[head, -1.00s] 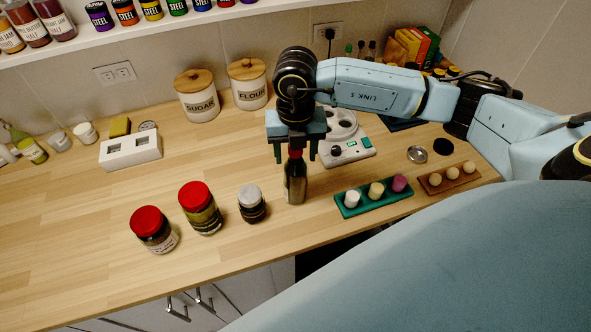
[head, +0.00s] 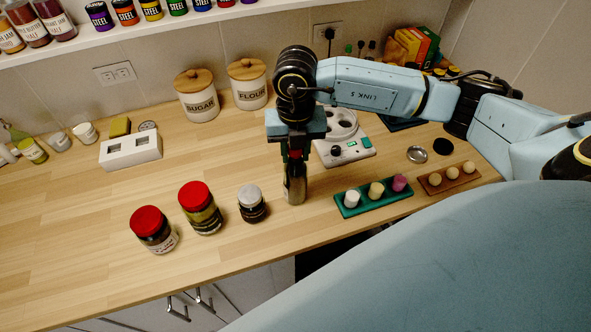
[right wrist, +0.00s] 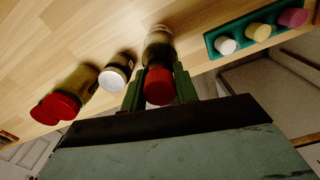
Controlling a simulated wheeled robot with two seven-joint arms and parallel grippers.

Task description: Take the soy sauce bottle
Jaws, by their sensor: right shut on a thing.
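The soy sauce bottle (head: 294,188) is dark with a pale label and a red cap. It stands upright on the wooden counter, right of a small white-capped jar. My right gripper (head: 292,160) points down from above and is shut on the bottle's upper part, hiding its cap in the head view. In the right wrist view the bottle's red cap (right wrist: 159,86) sits between the green fingers (right wrist: 160,88). My left gripper is not in view.
Left of the bottle stand a white-capped jar (head: 252,204) and two red-lidded jars (head: 199,208) (head: 152,229). Right of it are a green tray (head: 346,210) with coloured pegs and a brown tray (head: 433,188). A white device (head: 352,153) and canisters (head: 197,100) stand behind.

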